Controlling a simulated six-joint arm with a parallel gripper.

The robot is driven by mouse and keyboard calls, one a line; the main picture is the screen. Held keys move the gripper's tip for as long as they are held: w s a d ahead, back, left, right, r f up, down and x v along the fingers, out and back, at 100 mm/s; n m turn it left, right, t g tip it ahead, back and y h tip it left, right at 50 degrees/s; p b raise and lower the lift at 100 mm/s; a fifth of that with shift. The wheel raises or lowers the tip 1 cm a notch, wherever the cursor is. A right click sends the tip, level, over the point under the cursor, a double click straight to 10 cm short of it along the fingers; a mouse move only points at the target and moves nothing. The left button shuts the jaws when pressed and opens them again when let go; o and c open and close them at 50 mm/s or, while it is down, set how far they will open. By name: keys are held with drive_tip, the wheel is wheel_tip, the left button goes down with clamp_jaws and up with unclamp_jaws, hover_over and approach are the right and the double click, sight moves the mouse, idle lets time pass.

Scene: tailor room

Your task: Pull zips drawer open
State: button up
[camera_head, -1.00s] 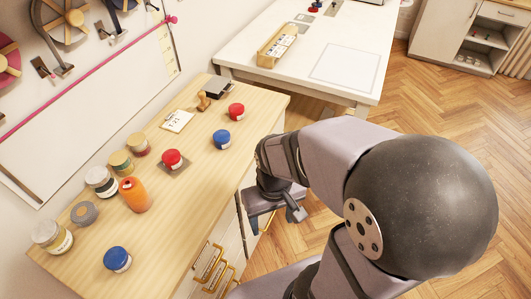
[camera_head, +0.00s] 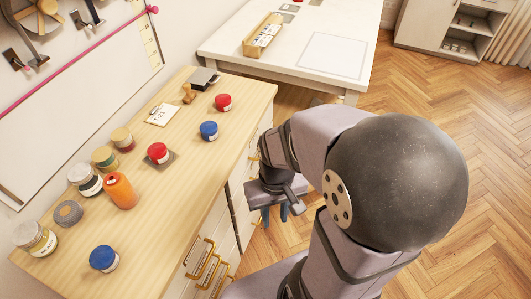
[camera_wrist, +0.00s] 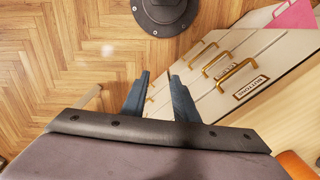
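The wooden-topped cabinet (camera_head: 175,188) has a pale front with several gold-handled drawers, all of which look shut. In the wrist view the drawers show gold handles (camera_wrist: 238,77). One label reads BUTTONS (camera_wrist: 252,87); another label (camera_wrist: 222,71) is too small to read, so I cannot tell which drawer is zips. My gripper (camera_head: 275,214) is beside the cabinet front, past the handles (camera_head: 207,262) towards the far end. In the wrist view its two blue-grey fingers (camera_wrist: 160,84) are apart, with nothing between them. They look clear of the handles.
On the cabinet top stand jars, an orange bottle (camera_head: 120,191), red and blue lidded pots (camera_head: 208,130) and a stamp (camera_head: 188,94). A white table (camera_head: 300,40) stands beyond the cabinet. The wooden floor (camera_head: 430,100) to the right is open.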

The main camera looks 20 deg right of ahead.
drive_tip(key=s+d+f+m+g+y+b, duration=0.1)
drive_tip(key=s+d+f+m+b, duration=0.15)
drive_tip(key=f+b, duration=0.45)
drive_tip(key=s+d+f+m+g+y+b, duration=0.1)
drive_tip(key=s+d+f+m+g+b, duration=0.2)
drive_tip(key=f, duration=0.7)
drive_tip(key=w+d+f+m+t+y+b, duration=0.2)
drive_tip(key=w+d+f+m+b, duration=0.15)
drive_tip(key=f, duration=0.35)
drive_tip(key=w+d+f+m+t+y+b, duration=0.1)
drive_tip(key=w+d+f+m+t+b, duration=0.15)
drive_tip(key=w+f+b, duration=0.4)
drive_tip(key=w+d+m+t+y, duration=0.25)
drive_tip(key=w+d+t, duration=0.25)
drive_tip(key=w, duration=0.6)
drive_tip(key=w+r+n+t+y, duration=0.1)
drive_tip(key=w+r+n+t, duration=0.2)
drive_tip(key=w+r, duration=0.2)
drive_tip(key=w+d+r+n+t+y, duration=0.1)
drive_tip(key=w+r, duration=0.4)
drive_tip(key=r, duration=0.7)
drive_tip(key=shift+w+n+t+y+p, duration=0.4)
drive_tip(key=shift+n+t+y, duration=0.35)
drive_tip(key=shift+n+t, duration=0.35)
drive_tip(key=shift+a, duration=0.1)
